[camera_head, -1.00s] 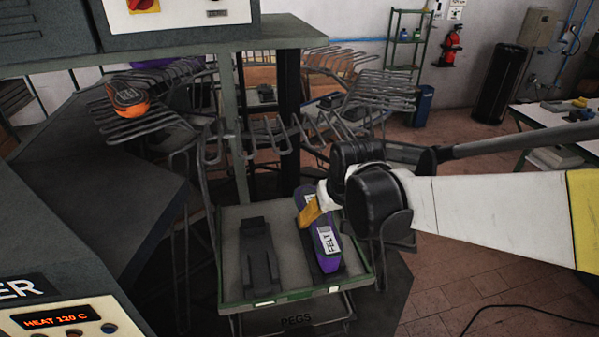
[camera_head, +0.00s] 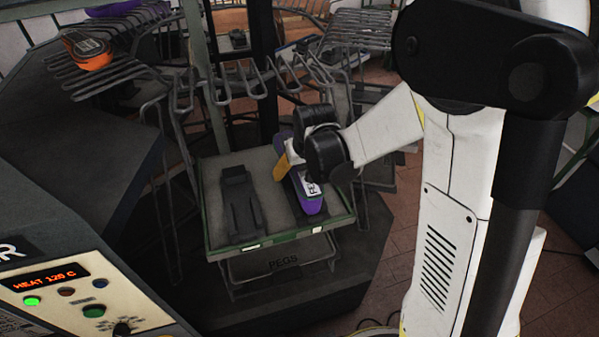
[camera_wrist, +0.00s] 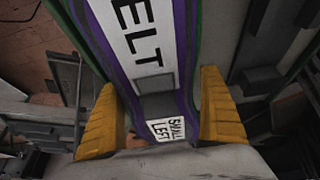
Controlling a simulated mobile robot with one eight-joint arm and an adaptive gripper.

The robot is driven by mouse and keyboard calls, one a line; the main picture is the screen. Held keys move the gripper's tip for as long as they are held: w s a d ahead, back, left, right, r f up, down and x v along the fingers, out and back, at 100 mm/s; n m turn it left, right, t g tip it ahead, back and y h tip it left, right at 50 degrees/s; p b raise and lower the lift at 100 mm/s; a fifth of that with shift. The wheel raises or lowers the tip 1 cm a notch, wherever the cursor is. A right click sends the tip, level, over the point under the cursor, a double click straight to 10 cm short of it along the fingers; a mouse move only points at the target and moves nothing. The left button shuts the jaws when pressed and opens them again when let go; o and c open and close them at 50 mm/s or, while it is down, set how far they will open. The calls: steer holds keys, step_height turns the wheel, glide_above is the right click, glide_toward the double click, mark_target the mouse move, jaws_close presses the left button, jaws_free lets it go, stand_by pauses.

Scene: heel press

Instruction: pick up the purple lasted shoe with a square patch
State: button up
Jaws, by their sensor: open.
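The purple lasted shoe (camera_head: 311,206) lies in the right part of the green-rimmed tray (camera_head: 213,243), with a white label reading FELT on top. In the wrist view the shoe (camera_wrist: 187,60) shows a grey square patch and a small label reading SMALL LEFT. My gripper (camera_head: 284,168) is over the shoe's far end in the head view, and my wrist covers part of the shoe. In the wrist view my gripper's yellow fingers (camera_wrist: 160,88) are open, one on each side of the shoe. I cannot tell whether either finger touches it.
A dark empty rest (camera_head: 240,203) stands left of the shoe on the tray. Bent metal pegs (camera_head: 215,95) rise behind the tray. An orange shoe (camera_head: 88,52) sits on a wire rack at the upper left. The heater panel (camera_head: 85,290) is at the lower left.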

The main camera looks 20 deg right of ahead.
steer(key=shift+s, duration=0.1)
steer(key=c, duration=1.7)
steer(key=shift+c, duration=0.2)
